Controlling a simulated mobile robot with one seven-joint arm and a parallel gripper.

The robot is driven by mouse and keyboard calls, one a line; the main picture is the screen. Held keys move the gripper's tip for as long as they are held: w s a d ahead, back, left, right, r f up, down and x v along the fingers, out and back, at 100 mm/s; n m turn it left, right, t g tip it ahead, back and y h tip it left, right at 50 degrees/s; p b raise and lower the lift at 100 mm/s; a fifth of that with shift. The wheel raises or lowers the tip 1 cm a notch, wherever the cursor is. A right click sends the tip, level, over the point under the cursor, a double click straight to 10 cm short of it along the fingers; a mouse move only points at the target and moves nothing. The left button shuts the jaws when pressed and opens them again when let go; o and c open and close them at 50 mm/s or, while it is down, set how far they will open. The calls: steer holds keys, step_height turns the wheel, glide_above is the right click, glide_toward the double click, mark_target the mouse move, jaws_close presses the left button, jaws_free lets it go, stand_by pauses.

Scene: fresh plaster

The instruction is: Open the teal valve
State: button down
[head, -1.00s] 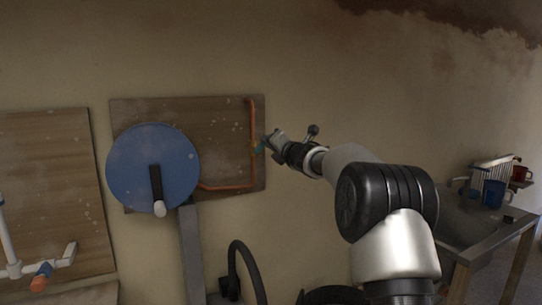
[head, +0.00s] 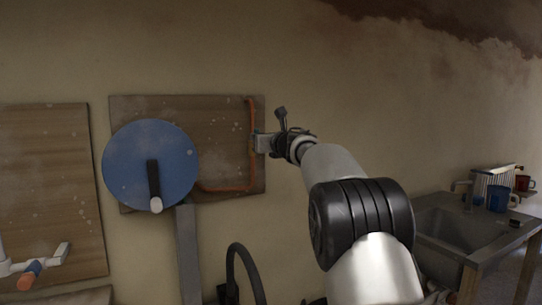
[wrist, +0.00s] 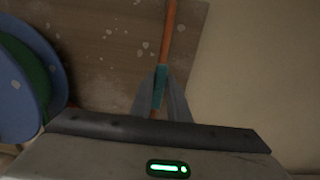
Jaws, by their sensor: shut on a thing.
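The teal valve (wrist: 160,82) is a small teal piece on a thin copper pipe (wrist: 169,32), seen in the wrist view between my fingers. There it appears roughly in line with the pipe. In the head view the copper pipe (head: 252,115) runs down the right side of a wooden board and bends left at the bottom. My gripper (head: 260,143) reaches the pipe from the right and hides most of the valve. In the wrist view my gripper (wrist: 160,98) is shut on the teal valve, a finger on each side.
A large blue disc (head: 125,165) with a black crank handle (head: 153,180) stands left of the pipe. Another wooden board (head: 55,190) with white pipes and an orange-ended valve (head: 30,275) is farther left. A metal sink (head: 455,235) stands at the right. The wall right of the board is bare.

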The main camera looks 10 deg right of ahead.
steer(key=shift+a+f, duration=0.1)
steer(key=c, duration=1.8)
jaws_free()
steer(key=shift+o, duration=0.2)
steer(key=b+v, duration=0.4)
steer(key=v, duration=0.8)
